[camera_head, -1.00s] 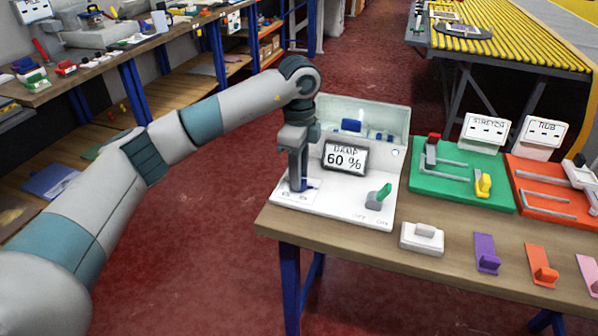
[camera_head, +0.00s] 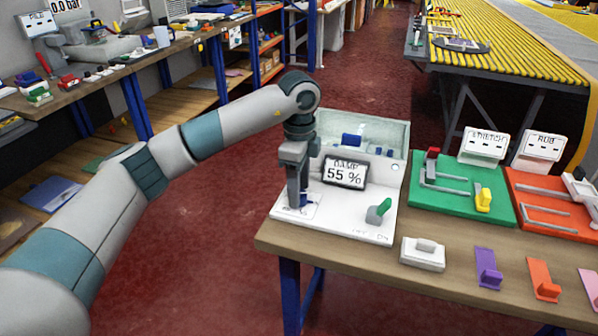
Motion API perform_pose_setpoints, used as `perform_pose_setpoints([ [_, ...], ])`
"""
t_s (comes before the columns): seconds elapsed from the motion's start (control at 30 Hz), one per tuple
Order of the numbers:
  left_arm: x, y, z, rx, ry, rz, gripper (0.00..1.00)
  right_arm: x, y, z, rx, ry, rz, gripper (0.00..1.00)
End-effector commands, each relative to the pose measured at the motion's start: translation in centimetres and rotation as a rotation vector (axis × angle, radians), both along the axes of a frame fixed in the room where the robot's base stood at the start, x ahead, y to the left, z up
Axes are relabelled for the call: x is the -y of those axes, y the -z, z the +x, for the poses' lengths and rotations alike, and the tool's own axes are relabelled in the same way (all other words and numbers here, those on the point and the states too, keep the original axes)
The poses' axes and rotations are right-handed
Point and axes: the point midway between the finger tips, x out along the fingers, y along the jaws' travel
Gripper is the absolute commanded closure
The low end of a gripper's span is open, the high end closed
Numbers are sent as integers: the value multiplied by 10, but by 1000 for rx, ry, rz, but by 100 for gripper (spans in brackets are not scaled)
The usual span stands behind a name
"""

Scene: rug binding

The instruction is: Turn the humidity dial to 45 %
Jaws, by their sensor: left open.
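The humidity unit (camera_head: 340,218) is a white panel with a clear box behind it, at the left end of the wooden table. Its display (camera_head: 345,172) reads "DAMP 55 %". The dial (camera_head: 305,199), a small dark blue knob, shows partly at the panel's left side. My left gripper (camera_head: 298,203) points straight down at the dial, its fingers hiding most of it. The jaws are open, and I cannot tell whether they touch the knob. A green-handled switch (camera_head: 378,211) stands at the panel's front right, by OFF and ON lettering. My right gripper is not in view.
A white block (camera_head: 422,254) and purple (camera_head: 487,268) and orange (camera_head: 542,272) holders line the table's front. Green (camera_head: 455,203) and red-orange (camera_head: 545,205) boards with grey slots stand to the right. A yellow roller conveyor (camera_head: 510,50) is behind. Red floor is open at left.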

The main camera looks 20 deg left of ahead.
Motion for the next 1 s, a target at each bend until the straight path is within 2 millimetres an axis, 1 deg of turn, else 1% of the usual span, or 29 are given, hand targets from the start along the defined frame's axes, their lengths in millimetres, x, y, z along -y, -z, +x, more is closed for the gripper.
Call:
perform_pose_setpoints([
  [0.17, 0, -9, 0, 1, 1, -1, 51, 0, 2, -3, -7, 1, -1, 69],
  [0.37, 0, -34, 1, 3, 0, -1, 51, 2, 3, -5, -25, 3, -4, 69],
  [0.57, 0, -72, 1, 4, 0, -1, 51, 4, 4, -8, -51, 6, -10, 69],
  [0.7, 0, -102, 1, 5, -1, 0, 51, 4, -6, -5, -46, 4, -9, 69],
  [0.8, 0, -123, 1, 5, -1, 0, 51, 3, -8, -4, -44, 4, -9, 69],
  [1.0, 0, -153, 1, 4, -1, 1, 51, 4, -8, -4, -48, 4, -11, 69],
])
